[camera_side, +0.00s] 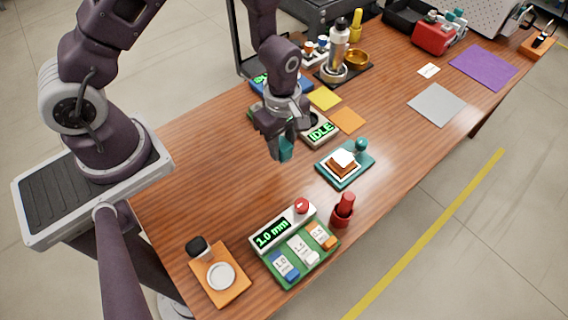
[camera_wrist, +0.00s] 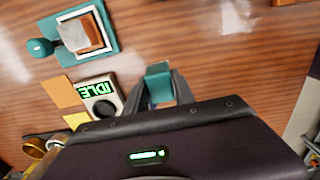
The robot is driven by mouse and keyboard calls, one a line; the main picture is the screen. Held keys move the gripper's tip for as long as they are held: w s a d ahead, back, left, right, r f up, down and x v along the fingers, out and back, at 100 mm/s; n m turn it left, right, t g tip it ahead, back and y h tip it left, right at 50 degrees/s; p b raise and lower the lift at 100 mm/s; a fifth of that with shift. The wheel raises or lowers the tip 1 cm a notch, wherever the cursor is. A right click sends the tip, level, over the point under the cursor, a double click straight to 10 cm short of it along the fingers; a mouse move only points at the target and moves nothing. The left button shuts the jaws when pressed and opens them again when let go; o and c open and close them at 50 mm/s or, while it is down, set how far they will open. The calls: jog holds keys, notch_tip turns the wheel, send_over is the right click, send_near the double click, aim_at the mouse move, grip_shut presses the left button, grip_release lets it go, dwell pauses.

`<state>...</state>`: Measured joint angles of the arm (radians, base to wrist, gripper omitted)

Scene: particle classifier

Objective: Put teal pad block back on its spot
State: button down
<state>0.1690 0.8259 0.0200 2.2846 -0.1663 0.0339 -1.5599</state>
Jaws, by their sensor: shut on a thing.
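My gripper (camera_side: 284,139) is shut on a teal block (camera_side: 286,149) and holds it above the bare wood, left of a teal tray. In the wrist view the teal block (camera_wrist: 158,82) sits between the two fingers of my gripper (camera_wrist: 160,90). The teal tray (camera_side: 327,175) carries a brown block (camera_side: 341,169) with a white piece (camera_side: 343,157) on top, and a teal knobbed tool (camera_side: 361,146) stands at its far corner. The tray (camera_wrist: 105,22) also shows at the wrist view's upper left. Which marked place belongs to the teal block, I cannot tell.
An IDLE display unit (camera_side: 321,134) stands just behind my gripper, with yellow (camera_side: 325,98) and orange (camera_side: 348,120) squares beyond. A green tray (camera_side: 292,284) with labelled blocks, a red-handled tool (camera_side: 343,208) and an orange dish base (camera_side: 239,292) stand in front. Wood between is clear.

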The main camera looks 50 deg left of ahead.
notch_tip(320, 180, down, 6)
jog(key=shift+f, duration=0.2)
jog(key=shift+f, duration=0.1)
jog(key=c, duration=1.1)
grip_release()
jog(key=shift+o, duration=0.2)
